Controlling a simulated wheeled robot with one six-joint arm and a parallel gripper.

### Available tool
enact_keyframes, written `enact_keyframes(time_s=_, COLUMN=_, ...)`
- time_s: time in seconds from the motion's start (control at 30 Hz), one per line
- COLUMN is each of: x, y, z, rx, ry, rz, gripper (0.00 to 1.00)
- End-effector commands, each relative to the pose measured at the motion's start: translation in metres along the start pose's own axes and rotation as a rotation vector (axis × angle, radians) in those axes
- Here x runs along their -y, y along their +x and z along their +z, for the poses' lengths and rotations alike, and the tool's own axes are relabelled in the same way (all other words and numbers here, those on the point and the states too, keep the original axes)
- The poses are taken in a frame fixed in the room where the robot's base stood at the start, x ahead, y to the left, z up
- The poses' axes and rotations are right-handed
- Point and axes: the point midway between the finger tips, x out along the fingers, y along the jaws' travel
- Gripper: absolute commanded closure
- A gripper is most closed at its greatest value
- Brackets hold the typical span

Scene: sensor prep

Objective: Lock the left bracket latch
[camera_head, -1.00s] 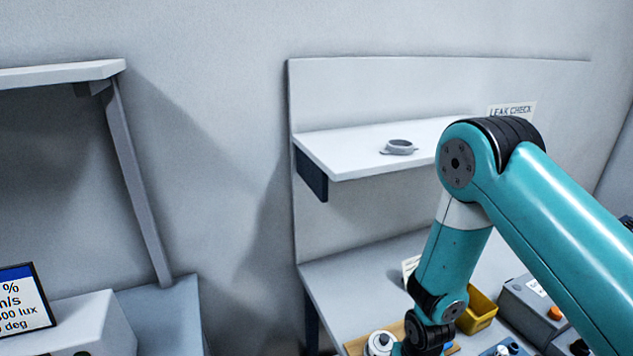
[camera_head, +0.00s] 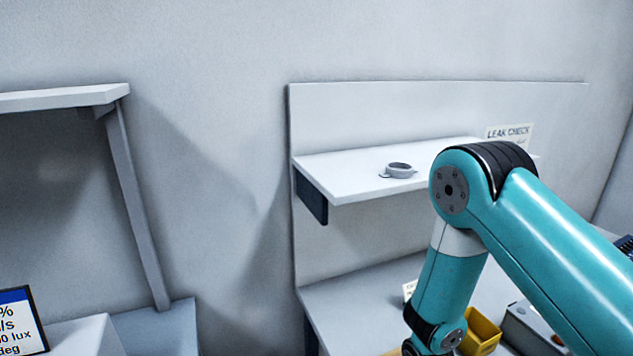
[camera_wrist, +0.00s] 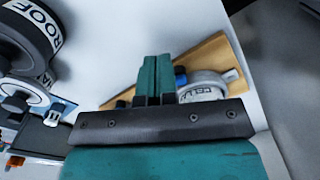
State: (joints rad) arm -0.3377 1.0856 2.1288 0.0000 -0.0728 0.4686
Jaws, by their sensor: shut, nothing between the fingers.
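My gripper (camera_wrist: 154,62) shows in the wrist view with its two teal fingers shut together and nothing between them. It is in front of a wooden board (camera_wrist: 212,52). A round grey-white part with lettering (camera_wrist: 203,82) sits on the board just right of the fingers. A small blue piece (camera_wrist: 180,76) shows between that part and the fingers, partly hidden. I cannot tell whether it is a latch. No left bracket latch can be made out in either view. In the head view the gripper is below the picture's lower edge.
A wall shelf (camera_head: 345,178) bears a grey ring-shaped part (camera_head: 398,170). A yellow bin (camera_head: 482,332) and a grey box (camera_head: 530,328) stand on the bench (camera_head: 345,300) below. Dark round parts with white labels (camera_wrist: 30,45) are at left in the wrist view.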

Motion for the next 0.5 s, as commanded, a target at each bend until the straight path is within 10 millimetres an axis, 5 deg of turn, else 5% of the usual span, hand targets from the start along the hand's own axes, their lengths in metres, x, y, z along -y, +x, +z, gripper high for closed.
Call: enact_keyframes(time_s=0.5, x=0.0, y=-0.031, z=-0.003, rx=0.0, ry=0.0, rz=0.0, gripper=1.0)
